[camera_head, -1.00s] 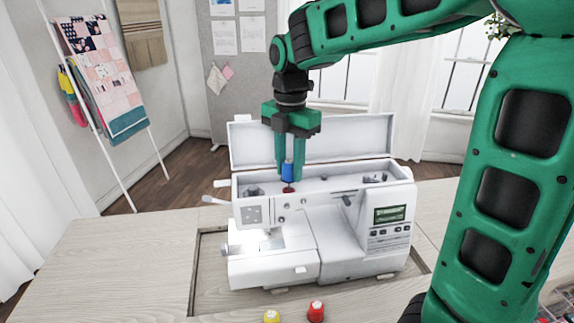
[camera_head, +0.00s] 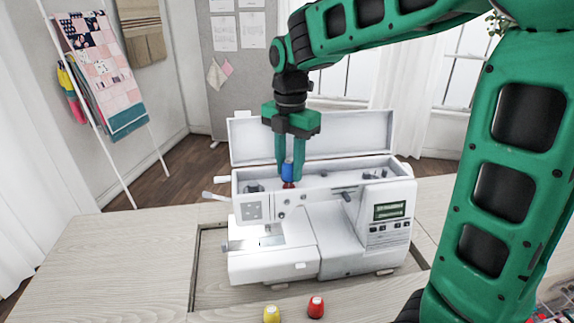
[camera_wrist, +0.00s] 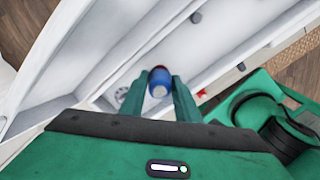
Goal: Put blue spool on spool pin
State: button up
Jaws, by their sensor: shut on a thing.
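The blue spool (camera_head: 287,170) is held upright between the fingers of my gripper (camera_head: 289,178), above the open top compartment of the white sewing machine (camera_head: 350,232). It also shows in the wrist view (camera_wrist: 160,82), with my gripper (camera_wrist: 161,88) shut on it. A red part (camera_head: 288,185) shows directly below the blue spool. I cannot tell whether the spool touches it. The spool pin itself is not clearly visible; the spool and fingers cover that spot.
The machine's raised lid (camera_head: 340,137) stands behind my gripper. A yellow spool (camera_head: 271,314) and a red spool (camera_head: 316,307) stand on the wooden table (camera_head: 110,265) in front of the machine. The table's left side is clear.

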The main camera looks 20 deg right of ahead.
jog(key=shift+f, duration=0.45)
jog(key=o, duration=1.1)
jog(key=shift+r, duration=0.1)
notch_tip(320, 180, up, 11)
jog(key=shift+f, duration=0.2)
